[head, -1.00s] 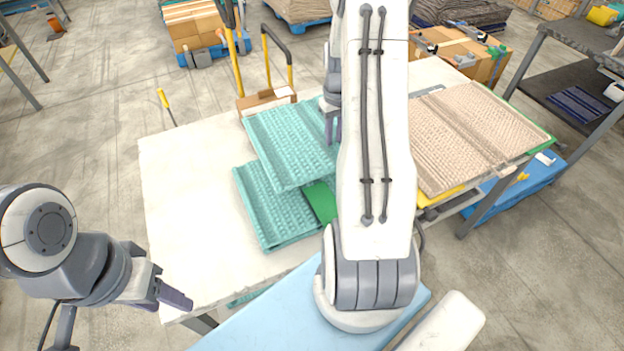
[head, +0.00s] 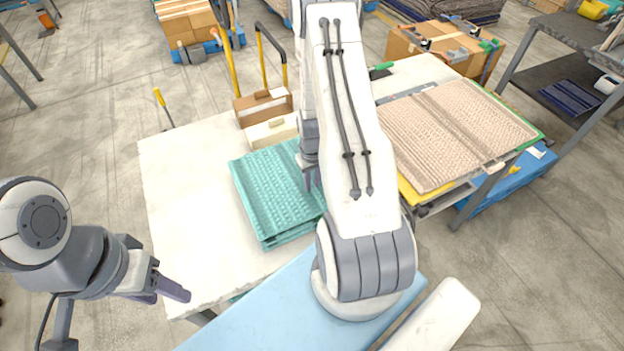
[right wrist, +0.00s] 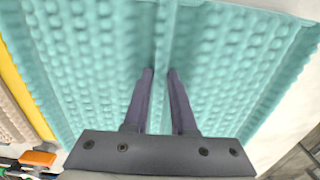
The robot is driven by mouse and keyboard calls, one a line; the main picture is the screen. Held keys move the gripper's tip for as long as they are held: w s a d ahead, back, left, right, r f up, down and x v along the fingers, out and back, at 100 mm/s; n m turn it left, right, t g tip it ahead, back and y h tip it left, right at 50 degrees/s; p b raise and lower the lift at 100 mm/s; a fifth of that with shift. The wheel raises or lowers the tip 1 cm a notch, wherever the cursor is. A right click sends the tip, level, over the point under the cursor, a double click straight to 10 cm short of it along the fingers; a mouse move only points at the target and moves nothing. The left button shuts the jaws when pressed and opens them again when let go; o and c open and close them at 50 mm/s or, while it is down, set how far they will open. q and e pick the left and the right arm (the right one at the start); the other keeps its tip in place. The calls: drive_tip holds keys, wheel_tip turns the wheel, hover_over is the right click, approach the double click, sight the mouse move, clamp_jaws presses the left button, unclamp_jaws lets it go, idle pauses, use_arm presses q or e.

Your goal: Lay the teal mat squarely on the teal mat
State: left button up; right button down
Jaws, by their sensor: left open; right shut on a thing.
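The upper teal mat (head: 275,190) lies over the other teal mat in the head view, their outlines nearly matching. Only a thin front edge of the lower teal mat (head: 290,236) shows beneath it. My right gripper (head: 310,182) is over the mat's right part, partly hidden by my arm. In the right wrist view its fingers (right wrist: 160,72) are shut on a raised ridge of the teal mat. I cannot tell whether the upper mat rests fully on the lower one. The right side of both mats is hidden by my arm. My left gripper (head: 168,292) is open and empty at the table's front left.
The white table (head: 185,200) is clear left of the mats. A cardboard box (head: 262,104) and a cream block (head: 270,131) stand behind them. A beige ribbed mat (head: 455,130) lies on a stand at right. A blue surface (head: 270,310) is in front.

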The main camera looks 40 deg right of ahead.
drive_tip(key=shift+f, duration=0.1)
drive_tip(key=shift+f+b, duration=0.3)
drive_tip(key=shift+b, duration=0.05)
drive_tip(key=c, duration=0.7)
unclamp_jaws()
drive_tip(key=shift+c, duration=0.2)
